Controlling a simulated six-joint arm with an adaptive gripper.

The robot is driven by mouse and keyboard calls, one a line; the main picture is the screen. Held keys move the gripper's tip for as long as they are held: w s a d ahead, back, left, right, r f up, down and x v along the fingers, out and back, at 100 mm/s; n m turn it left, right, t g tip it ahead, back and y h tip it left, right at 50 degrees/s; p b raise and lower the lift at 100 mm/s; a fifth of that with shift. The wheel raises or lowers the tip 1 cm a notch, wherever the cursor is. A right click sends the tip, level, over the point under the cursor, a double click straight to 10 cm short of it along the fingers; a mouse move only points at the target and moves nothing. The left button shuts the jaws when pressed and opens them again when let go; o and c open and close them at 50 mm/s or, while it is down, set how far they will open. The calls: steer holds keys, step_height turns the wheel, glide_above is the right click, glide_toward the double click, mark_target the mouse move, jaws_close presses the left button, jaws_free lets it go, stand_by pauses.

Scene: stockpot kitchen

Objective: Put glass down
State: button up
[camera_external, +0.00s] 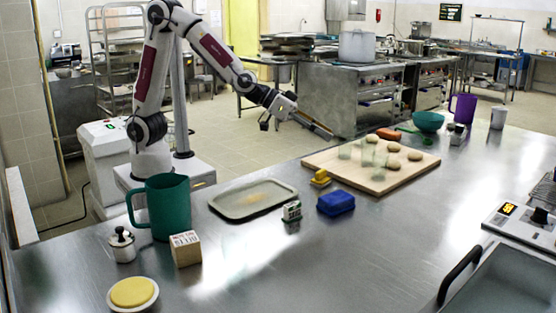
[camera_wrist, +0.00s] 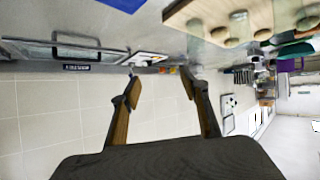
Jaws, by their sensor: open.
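Clear glasses (camera_external: 367,153) stand on a light wooden board (camera_external: 338,171) towards the back of the steel table; they look upright, and their overlap makes them hard to separate. In the wrist view, the board (camera_wrist: 180,18) is at the top right, with faint clear glass shapes (camera_wrist: 288,14) on it. My gripper (camera_external: 286,106) is beyond the table's far edge, left of the board and apart from it. In the wrist view, the two fingers of my gripper (camera_wrist: 162,85) are spread, with only floor tiles between them.
A yellow item (camera_external: 320,178), blue box (camera_external: 336,203), metal tray (camera_external: 252,201) and green pitcher (camera_external: 168,207) stand nearby. The table's right-hand middle is clear.

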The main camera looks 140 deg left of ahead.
steer(key=s+d+r+m+h, duration=0.2)
steer(key=s+d, duration=0.1)
steer(key=d, duration=0.5)
steer(key=s+d+r+m+h, duration=0.1)
steer(key=s+d+m+h, duration=0.1)
steer(key=d, duration=0.6)
steer(key=s+d+r+m+h, duration=0.2)
steer(key=s+d, duration=0.1)
steer(key=d, duration=0.6)
steer(key=s+d+f+m+g+h, duration=0.1)
steer(key=s+d, duration=0.3)
steer(key=s, duration=0.6)
steer(key=s+d+f+m+g, duration=0.2)
steer(key=s+d, duration=0.3)
steer(key=s, duration=0.6)
steer(key=shift+g+h, duration=0.3)
steer(key=shift+h, duration=0.1)
